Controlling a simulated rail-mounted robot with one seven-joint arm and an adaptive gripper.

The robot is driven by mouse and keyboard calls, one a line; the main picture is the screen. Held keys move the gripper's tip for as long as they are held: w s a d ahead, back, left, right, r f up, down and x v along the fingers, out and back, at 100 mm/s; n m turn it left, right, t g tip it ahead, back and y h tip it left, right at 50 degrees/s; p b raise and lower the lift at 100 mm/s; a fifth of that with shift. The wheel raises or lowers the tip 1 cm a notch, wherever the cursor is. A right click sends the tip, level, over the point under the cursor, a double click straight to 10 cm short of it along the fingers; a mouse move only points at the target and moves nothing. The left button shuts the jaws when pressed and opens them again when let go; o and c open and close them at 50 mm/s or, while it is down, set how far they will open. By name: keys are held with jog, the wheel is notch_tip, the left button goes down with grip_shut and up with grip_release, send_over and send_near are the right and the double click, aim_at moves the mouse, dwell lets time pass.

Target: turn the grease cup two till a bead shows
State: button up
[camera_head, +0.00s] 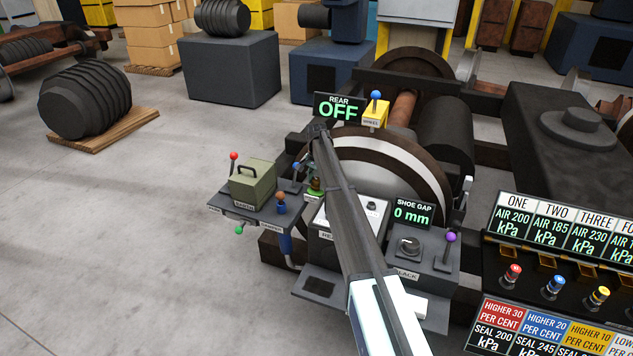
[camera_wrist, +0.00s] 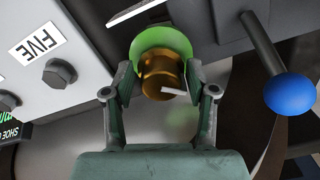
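A brass grease cup (camera_wrist: 158,76) with a bright green collar sits between the fingers of my gripper (camera_wrist: 162,70) in the wrist view. The fingers stand on either side of it, apparently with narrow gaps. A short pale stub shows at the cup's near side. No number is readable on the cup. In the head view, a small green-based cup (camera_head: 315,187) shows left of my arm, which partly covers it. My gripper is too small and dark there to make out its fingers.
A blue-knobbed lever (camera_wrist: 289,93) stands close to my right finger in the wrist view. A sign (camera_head: 339,107) reads REAR OFF.

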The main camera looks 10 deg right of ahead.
aim_at(317, 180)
jog(key=shift+r, duration=0.1)
notch_tip(317, 180, up, 12)
dwell(0.8)
